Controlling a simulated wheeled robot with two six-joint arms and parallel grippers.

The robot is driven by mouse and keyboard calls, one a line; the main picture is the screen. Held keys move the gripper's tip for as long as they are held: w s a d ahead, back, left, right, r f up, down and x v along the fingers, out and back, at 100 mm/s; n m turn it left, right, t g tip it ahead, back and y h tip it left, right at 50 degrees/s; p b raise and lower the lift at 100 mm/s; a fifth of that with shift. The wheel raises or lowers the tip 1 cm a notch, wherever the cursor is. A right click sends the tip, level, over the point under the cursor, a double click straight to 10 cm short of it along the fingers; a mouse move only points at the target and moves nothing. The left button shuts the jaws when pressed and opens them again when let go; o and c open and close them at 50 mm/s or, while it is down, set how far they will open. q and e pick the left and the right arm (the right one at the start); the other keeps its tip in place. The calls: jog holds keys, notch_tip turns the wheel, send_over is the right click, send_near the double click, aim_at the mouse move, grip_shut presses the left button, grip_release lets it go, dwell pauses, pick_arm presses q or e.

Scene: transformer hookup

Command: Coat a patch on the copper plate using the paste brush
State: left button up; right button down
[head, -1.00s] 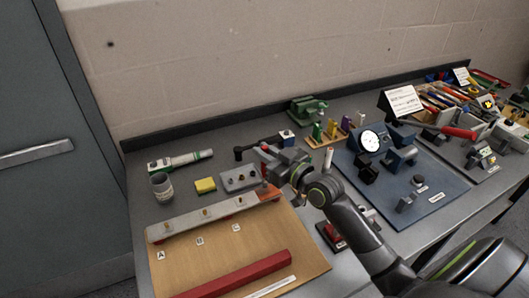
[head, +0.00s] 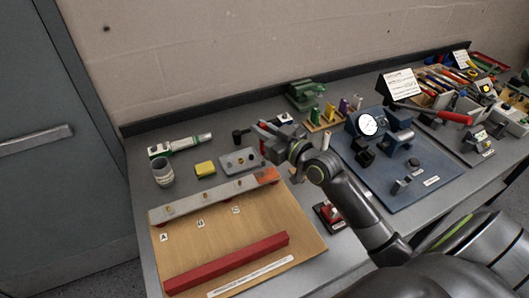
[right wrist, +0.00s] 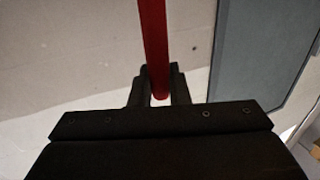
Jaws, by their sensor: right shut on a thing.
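A long pale metal bar (head: 205,203) lies along the back of a tan board; its right end (head: 267,176) is copper-orange. Small studs stand along it, with labels A, B and C in front. My right gripper (head: 263,130) is above the bench, behind the bar's copper end and apart from it. In the right wrist view its fingers (right wrist: 158,91) are shut on a slim red handle (right wrist: 154,40), which looks like the paste brush. The brush's bristles cannot be made out. My left gripper is not in view.
A grey jar (head: 163,172), a yellow block (head: 205,168) and a grey studded block (head: 241,160) stand behind the bar. A red bar (head: 225,264) lies on the tan board (head: 193,246). A blue mat (head: 440,193) with a gauge and fixtures is to the right.

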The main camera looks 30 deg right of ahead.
jog(key=shift+s+a+f+b, duration=0.15)
jog(key=shift+s+f+b, duration=0.1)
jog(key=shift+f+b, duration=0.25)
jog(key=shift+s+a+f+b, duration=0.15)
jog(key=shift+s+f+b, duration=0.1)
jog(key=shift+f+b, duration=0.3)
jog(key=shift+s+a+f+b, duration=0.15)
jog(key=shift+s+f+b, duration=0.15)
jog(key=shift+f, duration=0.3)
jog(key=shift+f+b, duration=0.4)
jog(key=shift+b, duration=0.05)
jog(key=shift+d, duration=0.15)
